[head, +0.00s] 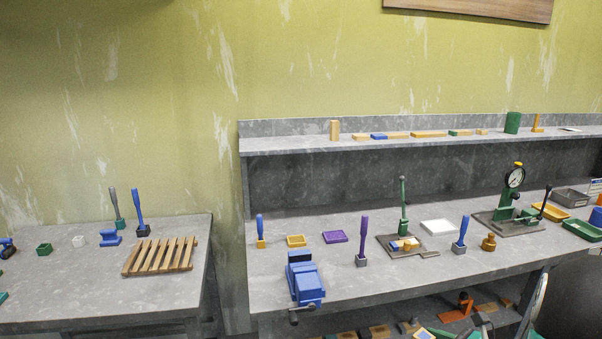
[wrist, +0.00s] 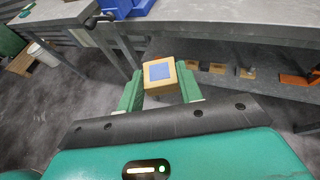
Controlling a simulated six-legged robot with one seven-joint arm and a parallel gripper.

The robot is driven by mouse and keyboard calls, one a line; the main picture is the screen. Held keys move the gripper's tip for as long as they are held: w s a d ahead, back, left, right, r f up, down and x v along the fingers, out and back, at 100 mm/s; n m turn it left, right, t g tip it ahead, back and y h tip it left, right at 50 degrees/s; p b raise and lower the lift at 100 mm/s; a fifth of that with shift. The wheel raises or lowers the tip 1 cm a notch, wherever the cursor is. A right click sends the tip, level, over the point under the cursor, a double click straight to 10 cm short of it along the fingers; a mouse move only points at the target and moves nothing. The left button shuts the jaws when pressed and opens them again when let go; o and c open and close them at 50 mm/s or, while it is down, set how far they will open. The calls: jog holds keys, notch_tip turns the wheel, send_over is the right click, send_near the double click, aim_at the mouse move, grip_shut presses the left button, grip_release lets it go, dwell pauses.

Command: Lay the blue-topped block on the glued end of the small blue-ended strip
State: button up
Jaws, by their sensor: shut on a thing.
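The blue-topped block (wrist: 160,86) is a wooden cube with a blue square on its top face, in the middle of the wrist view. My gripper (wrist: 160,78) is shut on it, with one green finger at each side. The block is held in the air in front of the bench, over the floor. In the head view, a press plate (head: 418,252) with a green lever carries small wooden pieces and a bluish one. A blue piece (head: 379,136) lies beside wooden strips on the upper shelf. I cannot tell which is the small blue-ended strip, and no glue is discernible.
A blue vise (head: 305,283) stands at the bench's front edge. Tools in holders, small trays and a gauge press (head: 505,205) stand on the bench (head: 350,282). A left table (head: 70,290) holds a slatted wooden rack (head: 160,256). A lower shelf under the bench holds several blocks.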

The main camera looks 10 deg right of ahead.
jog(key=w+a+f, duration=0.3)
jog(key=a, duration=0.4)
jog(key=w+a+f, duration=0.3)
jog(key=a+f, duration=0.1)
jog(key=a, duration=0.4)
jog(key=w+a+f, duration=0.4)
jog(key=a, duration=0.4)
jog(key=shift+n+y, duration=0.3)
